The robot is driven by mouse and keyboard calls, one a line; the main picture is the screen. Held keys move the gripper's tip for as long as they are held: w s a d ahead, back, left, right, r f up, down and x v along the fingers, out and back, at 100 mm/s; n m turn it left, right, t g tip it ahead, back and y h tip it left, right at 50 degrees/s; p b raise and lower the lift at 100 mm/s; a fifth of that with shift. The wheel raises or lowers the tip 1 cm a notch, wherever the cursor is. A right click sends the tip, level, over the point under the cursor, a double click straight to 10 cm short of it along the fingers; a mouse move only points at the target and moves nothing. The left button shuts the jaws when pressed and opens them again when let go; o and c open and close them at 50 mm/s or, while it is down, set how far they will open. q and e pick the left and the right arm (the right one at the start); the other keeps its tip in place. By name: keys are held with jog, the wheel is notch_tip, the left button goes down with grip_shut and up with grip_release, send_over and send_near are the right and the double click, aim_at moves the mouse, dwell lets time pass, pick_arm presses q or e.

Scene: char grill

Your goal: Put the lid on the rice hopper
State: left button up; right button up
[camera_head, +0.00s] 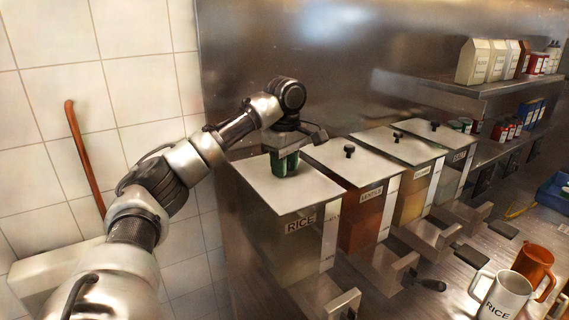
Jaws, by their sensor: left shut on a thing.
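The rice hopper (300,246) is a clear bin labelled RICE, at the left end of a row of hoppers. Its flat pale lid (254,180) lies over the hopper's top, about level and lined up with it. I cannot tell whether it rests fully on the rim. My left gripper (285,166) comes down over the middle of the lid, its greenish fingers shut on the lid's knob, which they hide. My right gripper is out of view.
Several lidded hoppers stand to the right, the nearest labelled LENTILS (369,205). Dispenser parts jut out in front. A white RICE mug (503,297) and an orange mug (534,266) stand at lower right. A shelf (470,89) holds cartons. A steel wall is behind.

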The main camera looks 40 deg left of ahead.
pick_arm(q)
jog(key=o, duration=0.8)
jog(key=shift+o, duration=1.2)
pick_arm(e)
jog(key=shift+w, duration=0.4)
pick_arm(q)
jog(key=shift+r, duration=0.1)
notch_tip(320, 180, up, 18)
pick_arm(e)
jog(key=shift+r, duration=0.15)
pick_arm(q)
jog(key=shift+f, duration=0.25)
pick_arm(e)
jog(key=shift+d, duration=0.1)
